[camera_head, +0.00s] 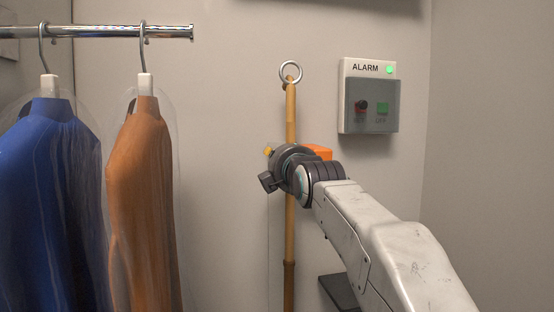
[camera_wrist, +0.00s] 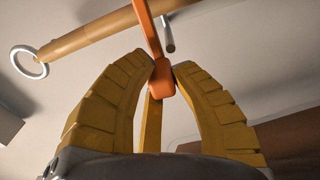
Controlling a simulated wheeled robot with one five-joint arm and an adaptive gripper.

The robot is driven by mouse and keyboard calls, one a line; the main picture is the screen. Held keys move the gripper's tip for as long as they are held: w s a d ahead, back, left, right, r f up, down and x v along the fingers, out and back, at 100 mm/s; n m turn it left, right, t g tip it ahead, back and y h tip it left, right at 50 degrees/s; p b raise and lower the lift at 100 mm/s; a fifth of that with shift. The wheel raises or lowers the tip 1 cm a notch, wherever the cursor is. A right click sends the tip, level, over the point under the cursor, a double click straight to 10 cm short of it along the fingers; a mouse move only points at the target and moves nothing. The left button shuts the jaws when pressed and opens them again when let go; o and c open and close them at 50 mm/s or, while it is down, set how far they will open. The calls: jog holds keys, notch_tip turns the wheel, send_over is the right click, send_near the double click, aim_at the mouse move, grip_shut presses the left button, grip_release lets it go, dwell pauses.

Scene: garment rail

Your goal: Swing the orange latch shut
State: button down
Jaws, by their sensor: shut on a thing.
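The orange latch (camera_head: 319,152) shows in the head view as a small block just right of a bamboo pole (camera_head: 290,110), partly hidden behind my wrist. In the wrist view the orange latch (camera_wrist: 150,30) is a narrow bar that crosses the pole (camera_wrist: 95,36), with its thicker end between my fingertips. My gripper (camera_wrist: 163,70) has yellow fingers closed around that end. In the head view my gripper (camera_head: 270,153) is in front of the pole, its fingers mostly hidden. I cannot tell whether the latch touches the pole.
A metal ring (camera_head: 290,72) tops the pole. A grey peg (camera_wrist: 168,34) stands beside the latch. An alarm box (camera_head: 369,95) with a green light is on the wall to the right. A blue garment (camera_head: 48,190) and a brown garment (camera_head: 142,190) hang from a rail (camera_head: 100,31) at left.

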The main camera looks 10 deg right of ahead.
jog(key=shift+w+d+f+n, duration=0.1)
jog(key=shift+d+f+n, duration=0.1)
jog(key=shift+f+n, duration=0.2)
jog(key=shift+f, duration=0.15)
jog(key=c, duration=1.1)
grip_release()
jog(key=shift+d, duration=0.2)
jog(key=shift+a+r, duration=0.1)
jog(key=shift+r, duration=0.1)
jog(key=shift+s, duration=0.6)
jog(key=s, duration=1)
jog(key=shift+s, duration=0.35)
